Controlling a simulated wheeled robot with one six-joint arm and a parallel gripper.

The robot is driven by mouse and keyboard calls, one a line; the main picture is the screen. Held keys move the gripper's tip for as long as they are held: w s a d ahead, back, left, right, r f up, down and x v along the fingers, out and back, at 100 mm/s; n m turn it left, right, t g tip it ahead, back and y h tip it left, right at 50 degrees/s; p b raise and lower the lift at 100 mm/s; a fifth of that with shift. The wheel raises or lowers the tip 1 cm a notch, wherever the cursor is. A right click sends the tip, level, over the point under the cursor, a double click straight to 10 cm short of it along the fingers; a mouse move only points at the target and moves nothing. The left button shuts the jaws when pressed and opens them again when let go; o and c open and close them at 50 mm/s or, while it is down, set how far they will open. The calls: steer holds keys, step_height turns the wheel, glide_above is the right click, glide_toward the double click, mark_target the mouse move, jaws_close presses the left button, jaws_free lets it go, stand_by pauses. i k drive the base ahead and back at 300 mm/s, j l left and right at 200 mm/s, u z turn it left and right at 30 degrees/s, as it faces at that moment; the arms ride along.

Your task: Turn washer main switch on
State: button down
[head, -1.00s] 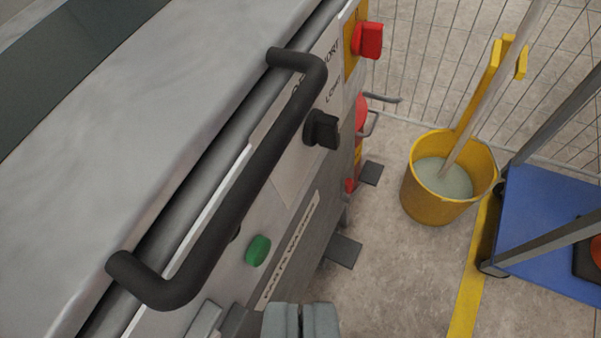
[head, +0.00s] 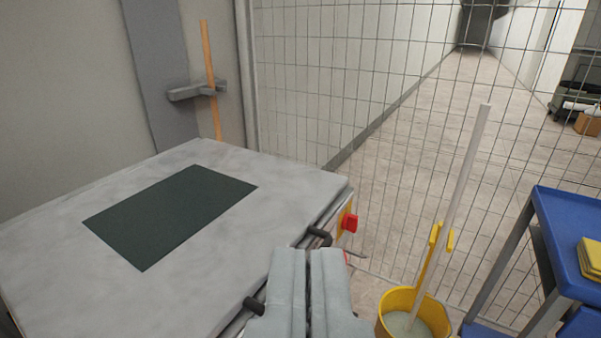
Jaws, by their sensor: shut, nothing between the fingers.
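The washer (head: 240,165) fills the lower left of the head view, with a grey top and a dark panel (head: 170,215) set in it. A red switch on a yellow plate (head: 349,222) sticks out at the far end of its front side. The black bar handle (head: 320,236) shows only in part at the front edge. My gripper (head: 308,252) is shut and empty, at the bottom centre in front of the washer's edge. It hides most of the front panel, so the black knob and green button seen earlier are out of sight.
A yellow mop bucket (head: 397,300) with an upright mop stands on the floor to the right. A blue cart (head: 570,225) stands at the far right. A wire mesh fence (head: 400,130) runs behind, and a wooden pole (head: 209,75) hangs at the back wall.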

mark_target(351, 222)
steer(key=k+l+u, duration=0.5)
steer(key=k+l, duration=0.2)
